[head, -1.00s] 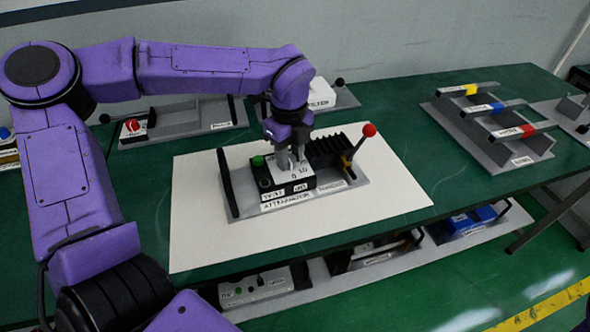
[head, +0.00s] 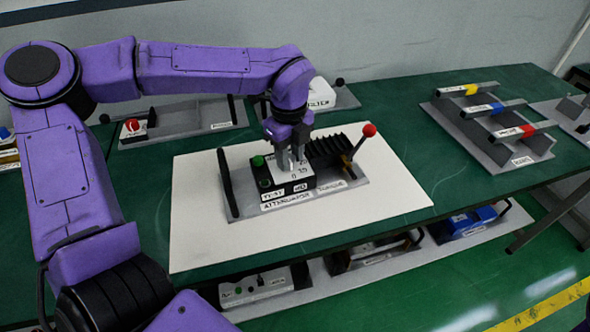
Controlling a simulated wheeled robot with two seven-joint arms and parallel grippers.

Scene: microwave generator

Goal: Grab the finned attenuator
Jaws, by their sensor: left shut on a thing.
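The finned attenuator (head: 287,186) is a dark box with a white top, green buttons and black fins on its right. It sits in a grey fixture (head: 342,191) labelled for the attenuator, on a white mat (head: 203,246). My left gripper (head: 291,166) reaches down from above and is shut on the attenuator at its white top, just left of the fins. The fingers hide part of that top, and the exact contact is hard to see. The attenuator appears level in the fixture. My right gripper is out of view.
The fixture has a black upright handle (head: 226,183) at left and a red-knobbed lever (head: 369,131) at right. A rack with yellow, blue and red-marked bars (head: 497,108) stands at right. A white filter box (head: 319,93) is behind. The mat around the fixture is clear.

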